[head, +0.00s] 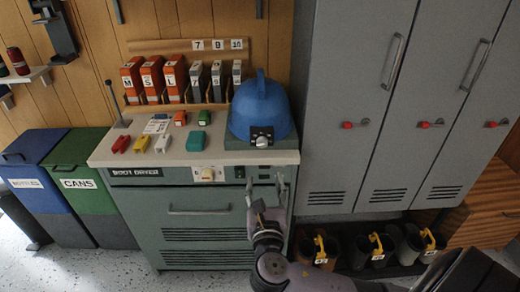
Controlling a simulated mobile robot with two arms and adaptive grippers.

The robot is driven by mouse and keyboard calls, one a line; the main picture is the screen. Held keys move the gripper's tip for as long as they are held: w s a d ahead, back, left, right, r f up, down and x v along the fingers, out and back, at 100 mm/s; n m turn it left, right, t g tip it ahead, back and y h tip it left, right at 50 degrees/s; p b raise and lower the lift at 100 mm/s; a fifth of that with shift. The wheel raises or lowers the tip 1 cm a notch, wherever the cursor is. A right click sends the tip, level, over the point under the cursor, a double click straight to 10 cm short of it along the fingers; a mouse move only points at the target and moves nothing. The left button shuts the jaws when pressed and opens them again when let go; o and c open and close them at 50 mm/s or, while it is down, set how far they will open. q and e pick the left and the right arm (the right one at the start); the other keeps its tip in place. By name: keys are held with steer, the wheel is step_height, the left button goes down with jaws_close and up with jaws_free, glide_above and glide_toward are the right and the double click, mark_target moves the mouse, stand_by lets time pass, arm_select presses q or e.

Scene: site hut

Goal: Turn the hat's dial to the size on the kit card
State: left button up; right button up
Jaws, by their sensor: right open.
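The blue hard hat (261,108) rests on a low stand at the right end of the boot dryer's top. Its pale dial (262,141) faces front on a dark plate; its setting is too small to read. A small white card with print (157,126) lies on the top near the middle; I cannot tell whether it is the kit card, and its text is unreadable. My right gripper (265,185) is open and empty, fingers pointing up, in front of the boot dryer below the dial and apart from it. My left gripper is not in view.
Orange and grey cases stand in a rack behind, marked with letters and numbers. Grey lockers (345,90) rise close on the right. Blue and green bins stand left.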

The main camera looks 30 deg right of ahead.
mark_target(262, 145)
steer(key=p+x, duration=0.1)
steer(key=x, duration=1.4)
steer(key=shift+w+d, duration=0.15)
steer(key=shift+d, duration=0.05)
jaws_close()
